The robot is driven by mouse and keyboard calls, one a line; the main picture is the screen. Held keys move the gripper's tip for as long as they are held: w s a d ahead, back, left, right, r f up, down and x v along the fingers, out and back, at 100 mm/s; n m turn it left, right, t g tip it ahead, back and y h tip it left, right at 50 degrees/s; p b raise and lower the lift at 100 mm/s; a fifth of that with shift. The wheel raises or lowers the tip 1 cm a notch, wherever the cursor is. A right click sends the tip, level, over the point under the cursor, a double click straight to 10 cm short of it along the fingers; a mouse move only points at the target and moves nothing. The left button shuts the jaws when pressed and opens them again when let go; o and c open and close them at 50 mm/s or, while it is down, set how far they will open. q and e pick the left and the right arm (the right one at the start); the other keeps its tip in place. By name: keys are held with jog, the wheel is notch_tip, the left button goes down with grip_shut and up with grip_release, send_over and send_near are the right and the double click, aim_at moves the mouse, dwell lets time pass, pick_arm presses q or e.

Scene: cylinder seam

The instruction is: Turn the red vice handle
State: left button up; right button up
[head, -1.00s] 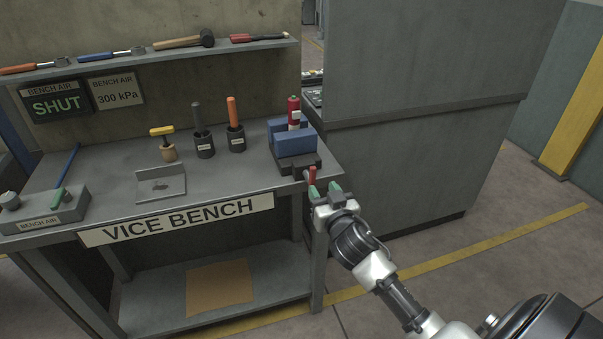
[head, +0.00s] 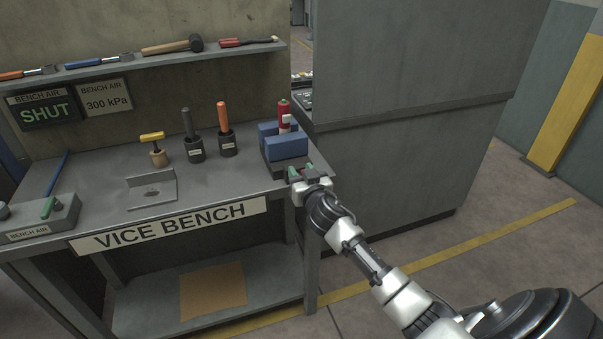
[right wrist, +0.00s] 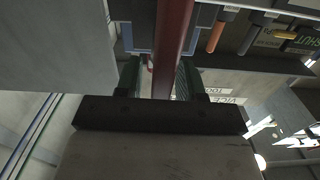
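The vice (head: 290,147), with blue jaws on a dark base, stands at the bench's right front corner and holds an upright red cylinder (head: 283,109) with a white label. The red vice handle (right wrist: 173,40) runs lengthwise between my right gripper's green fingers in the right wrist view. In the head view the handle is mostly hidden by my right gripper (head: 302,173), at the vice's front. The fingers are open around the handle; a gap shows on the left side in the wrist view, and the handle lies close to the right finger. My left gripper is not in view.
A tall grey cabinet (head: 410,90) stands close on the right.

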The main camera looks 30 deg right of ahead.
aim_at(286, 174)
grip_shut()
jog(key=a+n, duration=0.1)
jog(key=n, duration=0.3)
jog(key=a+f+n, duration=0.1)
jog(key=n, duration=0.3)
jog(key=a+f+n, duration=0.1)
jog(key=n, duration=0.3)
jog(key=shift+w+n, duration=0.35)
jog(key=shift+n, duration=0.05)
jog(key=n, duration=0.2)
jog(key=f+n, duration=0.1)
jog(key=n, duration=0.2)
jog(key=shift+a+f+b, duration=0.15)
jog(key=shift+f+b, duration=0.05)
jog(key=shift+b, duration=0.2)
jog(key=shift+n, duration=0.3)
